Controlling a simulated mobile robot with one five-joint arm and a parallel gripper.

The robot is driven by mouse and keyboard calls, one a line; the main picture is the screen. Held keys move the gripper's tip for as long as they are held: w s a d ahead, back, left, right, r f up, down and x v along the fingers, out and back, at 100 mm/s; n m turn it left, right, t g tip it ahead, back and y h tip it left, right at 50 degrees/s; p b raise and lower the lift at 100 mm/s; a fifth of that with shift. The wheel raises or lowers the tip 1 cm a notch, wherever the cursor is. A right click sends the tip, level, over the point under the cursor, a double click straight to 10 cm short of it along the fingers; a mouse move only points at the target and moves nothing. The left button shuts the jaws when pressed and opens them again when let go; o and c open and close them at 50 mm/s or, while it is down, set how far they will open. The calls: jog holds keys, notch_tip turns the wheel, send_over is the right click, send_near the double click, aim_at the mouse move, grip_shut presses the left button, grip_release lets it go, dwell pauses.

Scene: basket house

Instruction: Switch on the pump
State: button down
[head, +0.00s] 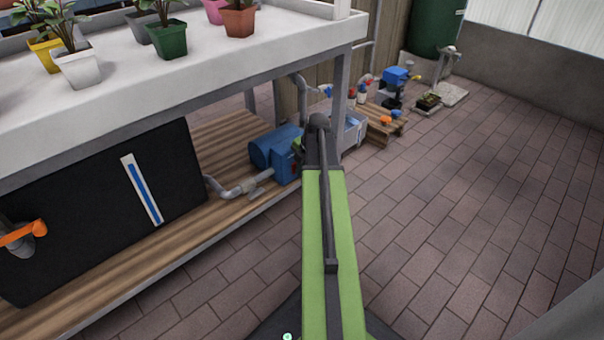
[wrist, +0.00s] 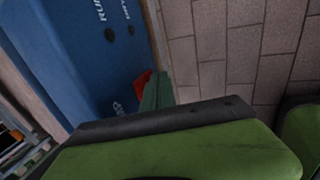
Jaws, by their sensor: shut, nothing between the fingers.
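The pump (head: 272,150) is a blue unit with grey pipes on the wooden lower shelf under the plant bench. In the wrist view, a blue panel (wrist: 75,50) fills the upper left, with the white word RUN, another label and small dark round spots. A red part (wrist: 141,84), which looks like a switch, sits at the panel's lower right edge. My gripper (wrist: 158,92) is shut and empty, its dark green fingers right beside the red part and partly covering it. I cannot tell whether they touch. In the head view my arm hides most of the gripper.
A black tank (head: 95,210) with a blue level strip stands left on the shelf. Potted plants line the white bench (head: 220,75) above. A bench leg (head: 341,100) rises close behind my arm. Other pump equipment (head: 396,78) stands farther back. The paved floor (head: 470,190) at right is open.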

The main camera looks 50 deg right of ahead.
jog(key=shift+w+f, duration=0.15)
jog(key=shift+w, duration=0.05)
dwell(0.3)
